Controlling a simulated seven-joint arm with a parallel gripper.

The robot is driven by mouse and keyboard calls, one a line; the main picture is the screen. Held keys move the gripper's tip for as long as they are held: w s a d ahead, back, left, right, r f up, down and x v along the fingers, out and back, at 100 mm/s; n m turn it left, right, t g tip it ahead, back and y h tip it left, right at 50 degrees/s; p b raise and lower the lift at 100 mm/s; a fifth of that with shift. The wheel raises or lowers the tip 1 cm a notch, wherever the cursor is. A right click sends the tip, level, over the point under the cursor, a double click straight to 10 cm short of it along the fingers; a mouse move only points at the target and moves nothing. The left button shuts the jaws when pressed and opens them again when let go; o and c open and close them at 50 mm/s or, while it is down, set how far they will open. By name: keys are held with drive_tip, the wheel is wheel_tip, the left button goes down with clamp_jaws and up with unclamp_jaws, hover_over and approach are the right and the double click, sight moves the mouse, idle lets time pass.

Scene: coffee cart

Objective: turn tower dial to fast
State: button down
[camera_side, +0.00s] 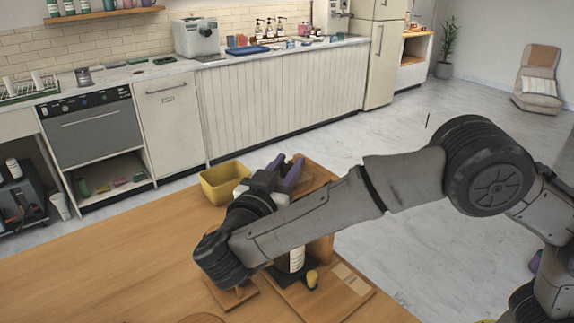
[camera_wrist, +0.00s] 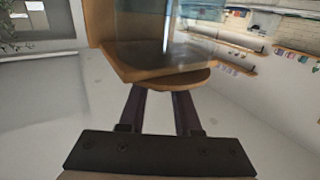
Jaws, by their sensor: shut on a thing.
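The wooden tower shows in the side view as a wooden top (camera_side: 318,174) behind my arm and a flat wooden base (camera_side: 325,297), with a dark bottle with a pale label (camera_side: 291,261) between them. My arm hides much of its middle. In the wrist view a clear glass vessel (camera_wrist: 178,38) sits in a wooden frame above a round wooden ledge (camera_wrist: 170,81). My gripper (camera_side: 288,166) is up at the tower's top; in the wrist view its fingers (camera_wrist: 158,98) reach up under the ledge and are shut on a part of the tower. The dial and its setting cannot be made out.
A yellow bin (camera_side: 222,184) stands on the wooden table (camera_side: 90,270) just left of my gripper. A small yellow object (camera_side: 312,279) is beside the bottle. The table's left part is clear. A counter with appliances runs along the back wall.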

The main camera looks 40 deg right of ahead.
drive_tip(key=shift+d+r+m+g+h, duration=0.1)
drive_tip(key=shift+r+m+g+h, duration=0.35)
drive_tip(key=shift+m+g, duration=0.35)
drive_tip(key=c, duration=0.6)
unclamp_jaws()
drive_tip(key=shift+f, duration=0.25)
drive_tip(key=shift+f, duration=0.1)
drive_tip(key=v, duration=0.7)
drive_tip(key=shift+a, duration=0.25)
